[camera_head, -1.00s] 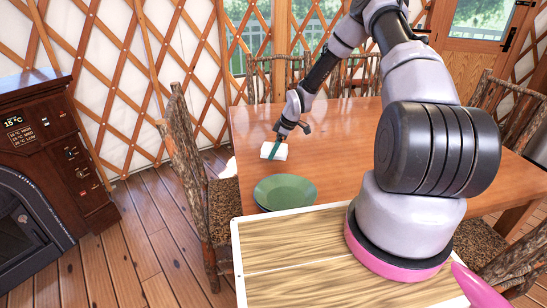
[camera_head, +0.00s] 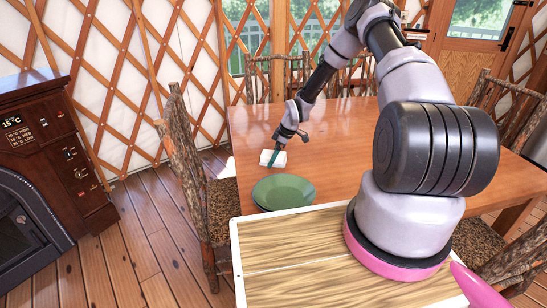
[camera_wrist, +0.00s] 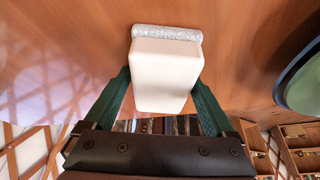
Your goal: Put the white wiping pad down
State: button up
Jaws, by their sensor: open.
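The white wiping pad (camera_head: 279,159) is a small white block at the left end of the wooden table, just beyond the green dish. In the wrist view the pad (camera_wrist: 166,75) shows a pale body with a grey, rough strip along its far edge. My gripper (camera_head: 274,157) is over the pad, pointing down. In the wrist view its two dark green fingers (camera_wrist: 164,82) stand open, one on each side of the pad. The pad appears to rest on the tabletop; its underside is hidden.
The green dish (camera_head: 284,191) stands nearer me; its rim also shows at the right of the wrist view (camera_wrist: 300,82). The wooden table (camera_head: 340,150) is clear to the right of the pad. A rustic chair (camera_head: 187,150) stands at the table's left edge.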

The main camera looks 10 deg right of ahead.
jog(key=shift+s+f, duration=0.1)
jog(key=shift+s, duration=0.1)
jog(key=s+d+r+m+t+h, duration=0.1)
jog(key=s+d+r+m, duration=0.25)
jog(key=r, duration=0.95)
jog(key=s+d+r+m+h, duration=0.2)
jog(key=s+r, duration=0.3)
jog(key=r, duration=0.9)
jog(key=s+d+r+m+t+h, duration=0.1)
jog(key=s+d+r+m, duration=0.3)
jog(key=r, duration=0.9)
jog(key=s+a+r+m+t, duration=0.1)
jog(key=s+r+m, duration=0.1)
jog(key=s+r, duration=0.2)
jog(key=s+a+r+m+t+y, duration=0.1)
jog(key=s+r+m, duration=0.2)
jog(key=s, duration=0.8)
jog(key=s+a+r+m+t, duration=0.1)
jog(key=s+r+m, duration=0.2)
jog(key=s+r, duration=0.3)
jog(key=shift+s+a+r+y, duration=0.4)
jog(key=shift+s, duration=0.35)
jog(key=shift+w, duration=0.15)
